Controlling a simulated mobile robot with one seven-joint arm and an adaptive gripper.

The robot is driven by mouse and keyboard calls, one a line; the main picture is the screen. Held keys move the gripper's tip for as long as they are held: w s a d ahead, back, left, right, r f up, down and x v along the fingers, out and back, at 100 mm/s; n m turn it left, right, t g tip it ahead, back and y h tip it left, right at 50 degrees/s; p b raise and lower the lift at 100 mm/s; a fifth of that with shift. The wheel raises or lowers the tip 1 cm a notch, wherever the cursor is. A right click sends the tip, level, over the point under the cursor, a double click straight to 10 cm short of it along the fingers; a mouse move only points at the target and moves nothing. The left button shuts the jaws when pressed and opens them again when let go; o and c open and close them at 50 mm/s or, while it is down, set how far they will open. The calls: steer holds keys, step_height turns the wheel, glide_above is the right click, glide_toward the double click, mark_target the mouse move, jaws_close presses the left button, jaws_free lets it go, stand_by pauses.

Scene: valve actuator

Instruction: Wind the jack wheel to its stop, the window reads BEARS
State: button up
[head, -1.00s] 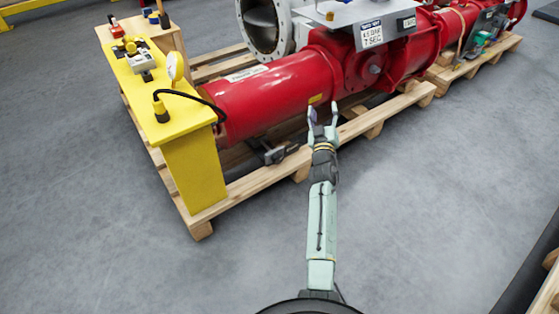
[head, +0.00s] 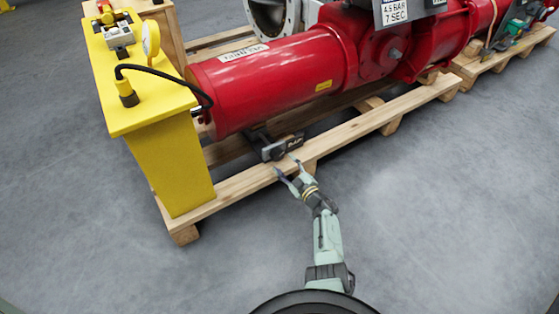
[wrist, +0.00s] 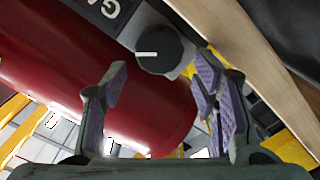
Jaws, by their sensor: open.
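The jack (head: 271,152) is a small dark unit under the red cylinder at the near side of the pallet. In the wrist view its dark round wheel (wrist: 160,57) has a white mark pointing left, set on a grey plate. Beside it a dark window (wrist: 110,10) shows white letters "GA", cut off by the picture's edge. My gripper (head: 284,164) is open and empty, just in front of the jack. In the wrist view the wheel shows ahead of and between the purple-padded fingers (wrist: 160,78), apparently not touched.
The red cylinder (head: 270,75) lies above the jack. A yellow stand (head: 175,165) with a gauge and black hose is to the left. The wooden pallet's front rail (head: 350,132) runs beside my gripper. The grey floor at right is clear.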

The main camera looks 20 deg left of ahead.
mark_target(279, 157)
steer(key=b+x, duration=0.2)
steer(key=x, duration=0.2)
steer(key=shift+w+f, duration=0.1)
steer(key=shift+f, duration=0.05)
steer(key=shift+w+a, duration=0.35)
steer(key=shift+a, duration=0.05)
steer(key=shift+r, duration=0.2)
steer(key=shift+c, duration=0.6)
steer(key=c, duration=0.8)
steer(key=shift+m, duration=0.3)
